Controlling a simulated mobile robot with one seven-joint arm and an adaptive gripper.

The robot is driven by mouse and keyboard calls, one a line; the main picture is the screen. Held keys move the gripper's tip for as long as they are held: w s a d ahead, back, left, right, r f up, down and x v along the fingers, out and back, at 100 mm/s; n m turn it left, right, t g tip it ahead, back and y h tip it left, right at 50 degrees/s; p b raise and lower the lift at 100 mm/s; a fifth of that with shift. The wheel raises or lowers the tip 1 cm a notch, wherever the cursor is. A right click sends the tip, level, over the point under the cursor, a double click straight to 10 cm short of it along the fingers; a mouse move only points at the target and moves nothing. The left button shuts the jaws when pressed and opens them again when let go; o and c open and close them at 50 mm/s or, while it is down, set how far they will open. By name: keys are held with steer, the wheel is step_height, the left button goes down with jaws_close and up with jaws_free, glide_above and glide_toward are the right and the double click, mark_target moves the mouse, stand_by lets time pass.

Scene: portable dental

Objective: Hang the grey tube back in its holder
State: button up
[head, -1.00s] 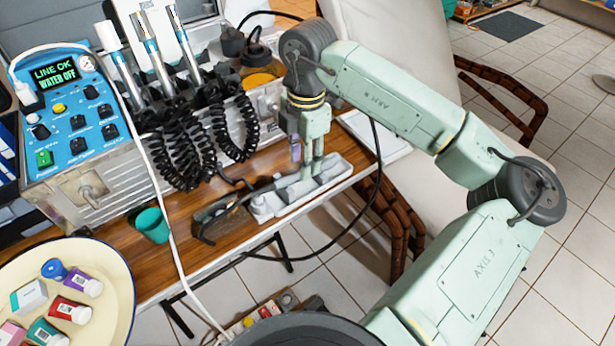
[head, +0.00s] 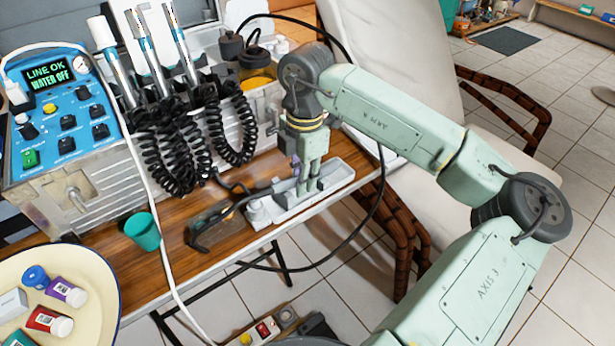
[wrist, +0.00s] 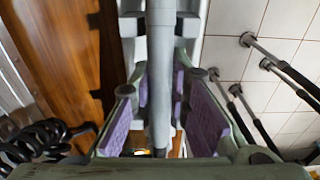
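A long, light grey tube (wrist: 160,75) runs down the middle of the wrist view, over a pale grey tray. My gripper (wrist: 160,110) has its purple-padded fingers on either side of the tube, with gaps showing between the near pads and the tube. In the head view my gripper (head: 308,182) points down into the pale grey tray (head: 338,180) at the table's front right edge. The tube is hard to make out there behind the fingers. I cannot tell which part is its holder.
A blue control unit (head: 68,125) stands at the left, beside upright handpieces with black coiled cords (head: 178,150). A green cup (head: 143,230) and a cream dish (head: 95,262) with small bottles are nearer. A black hose (head: 368,205) loops past the table edge. A chair stands right.

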jaws_close()
steer(key=shift+r, duration=0.1)
steer(key=shift+r+p, duration=1.85)
steer(key=shift+r, duration=1.85)
steer(key=shift+f, duration=0.15)
